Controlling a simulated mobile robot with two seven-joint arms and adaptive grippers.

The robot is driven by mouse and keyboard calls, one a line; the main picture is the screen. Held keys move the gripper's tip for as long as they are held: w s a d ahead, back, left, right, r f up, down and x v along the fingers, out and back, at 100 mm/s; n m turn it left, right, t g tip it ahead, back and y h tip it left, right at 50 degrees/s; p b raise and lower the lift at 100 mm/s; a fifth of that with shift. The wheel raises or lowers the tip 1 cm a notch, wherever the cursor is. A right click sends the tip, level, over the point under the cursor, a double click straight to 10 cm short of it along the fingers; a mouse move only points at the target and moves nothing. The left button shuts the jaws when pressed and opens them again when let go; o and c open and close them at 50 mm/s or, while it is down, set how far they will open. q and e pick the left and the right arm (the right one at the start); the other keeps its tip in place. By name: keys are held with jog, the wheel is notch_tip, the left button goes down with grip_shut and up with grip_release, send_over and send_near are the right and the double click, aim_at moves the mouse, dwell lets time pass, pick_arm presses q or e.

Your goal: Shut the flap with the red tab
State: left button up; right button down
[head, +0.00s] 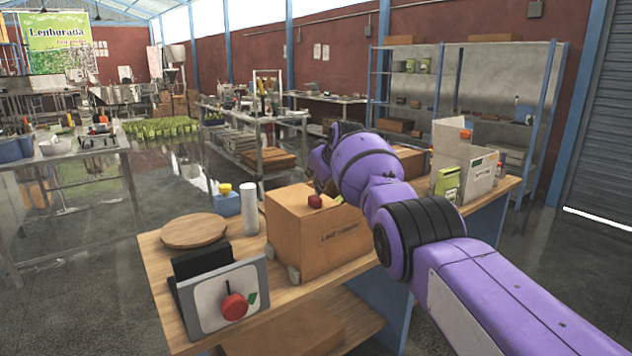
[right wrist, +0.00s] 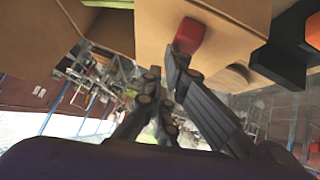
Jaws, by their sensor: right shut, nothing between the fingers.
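How far the flap is folded I cannot tell. My right gripper (head: 323,174) is over the box's far side, close behind the tab, partly hidden by my purple arm. In the right wrist view its dark fingers (right wrist: 165,68) are shut and empty, with one fingertip close beside the tab; contact is unclear. My left gripper is out of view.
On the bench (head: 165,268) stand a tablet-like panel (head: 225,297) with a red apple picture, a round wooden board (head: 194,231), a white cylinder (head: 249,208) and a blue yellow-topped container (head: 228,200). An open pale box (head: 480,165) stands right of my arm.

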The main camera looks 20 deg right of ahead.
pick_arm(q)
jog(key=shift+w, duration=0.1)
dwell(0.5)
pick_arm(e)
jog(key=shift+r, duration=1)
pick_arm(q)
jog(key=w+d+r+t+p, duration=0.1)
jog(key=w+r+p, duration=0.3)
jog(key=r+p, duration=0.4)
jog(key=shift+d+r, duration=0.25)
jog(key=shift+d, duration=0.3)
pick_arm(e)
jog(key=s+d+r, duration=0.2)
jog(key=s+r, duration=0.4)
jog(key=r, duration=0.4)
jog(key=shift+s+d+r, duration=0.15)
jog(key=shift+s+r, duration=0.15)
jog(key=shift+s, duration=0.05)
